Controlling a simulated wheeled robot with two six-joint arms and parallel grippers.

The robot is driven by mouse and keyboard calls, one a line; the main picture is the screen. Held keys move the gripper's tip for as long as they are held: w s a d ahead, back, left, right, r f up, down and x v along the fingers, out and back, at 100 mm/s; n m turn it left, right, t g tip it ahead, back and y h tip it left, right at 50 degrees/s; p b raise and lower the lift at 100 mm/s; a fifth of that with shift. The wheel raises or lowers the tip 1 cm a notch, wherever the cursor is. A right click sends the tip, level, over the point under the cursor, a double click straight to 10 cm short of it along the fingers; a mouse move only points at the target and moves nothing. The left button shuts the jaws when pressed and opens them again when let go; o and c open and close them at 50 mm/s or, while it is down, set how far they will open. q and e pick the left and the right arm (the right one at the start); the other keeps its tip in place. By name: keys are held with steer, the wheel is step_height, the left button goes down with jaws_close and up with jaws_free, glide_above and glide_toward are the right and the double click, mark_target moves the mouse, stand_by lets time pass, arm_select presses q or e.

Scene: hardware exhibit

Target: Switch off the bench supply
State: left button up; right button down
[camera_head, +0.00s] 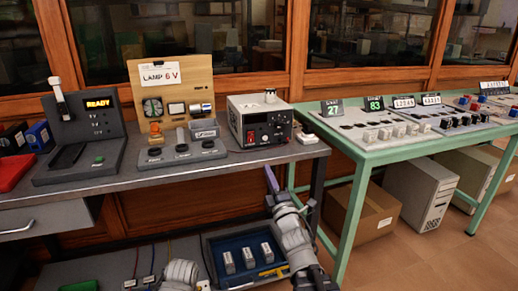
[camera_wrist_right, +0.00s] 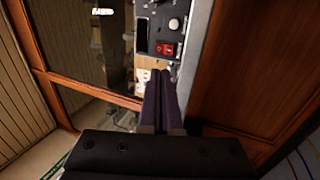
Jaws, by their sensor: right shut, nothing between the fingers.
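The bench supply (camera_head: 260,118) is a grey box with a dark front panel, standing at the right end of the grey bench. A red rocker switch (camera_head: 251,137) sits low on its front. In the right wrist view the supply's panel (camera_wrist_right: 153,26) is at the top centre, with the red switch (camera_wrist_right: 165,49) and a pale round knob above it. My right gripper (camera_head: 271,178) has purple fingers, shut and empty, in front of and below the bench edge. In the right wrist view its fingertips (camera_wrist_right: 158,73) appear just below the switch; contact is not visible.
The wooden lamp board (camera_head: 200,72) and a black console showing READY (camera_head: 98,128) stand left of the supply. A green table (camera_head: 375,158) with panels is at the right. A blue tray (camera_head: 236,284) with grey blocks lies on the shelf below.

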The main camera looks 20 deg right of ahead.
stand_by(0.3)
steer(key=p, duration=0.5)
glide_toward(253, 134)
steer(key=x, duration=0.7)
steer(key=shift+f, duration=0.15)
steer(key=shift+w+r, duration=0.2)
steer(key=shift+r, duration=0.05)
steer(key=s, duration=1.4)
steer(key=shift+d+f, duration=0.2)
steer(key=shift+f, duration=0.15)
steer(key=shift+s, duration=0.15)
